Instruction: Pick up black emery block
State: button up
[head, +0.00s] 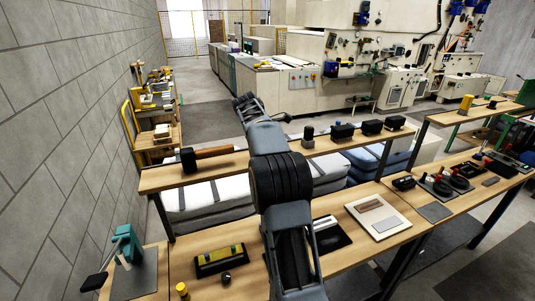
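Several small black blocks stand in a row on the wooden upper shelf (225,163), right of my arm. I cannot tell which is the emery block. My arm rises from the bottom middle and crosses over the shelf. My gripper (246,101) seems to be at its far end, beyond the shelf and left of the blocks, apart from them. Its fingers are too small and dark to read.
A wooden-handled hammer (205,155) lies on the shelf left of my arm. A dark upright piece (308,134) stands just right of it. The lower bench holds a black tray with a yellow level (220,259) and a white panel (378,215). A grey block wall (70,130) bounds the left.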

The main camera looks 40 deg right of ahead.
jog(key=c, duration=1.1)
jog(key=shift+o, duration=0.2)
jog(key=shift+r, duration=0.15)
jog(key=shift+r, duration=0.25)
notch_tip(320, 180, up, 2)
jog(key=shift+r, duration=0.2)
jog(key=s+r+b, duration=0.4)
jog(key=s+r, duration=0.5)
jog(key=s, duration=0.5)
jog(key=shift+a+r, duration=0.35)
jog(key=shift+r, duration=0.05)
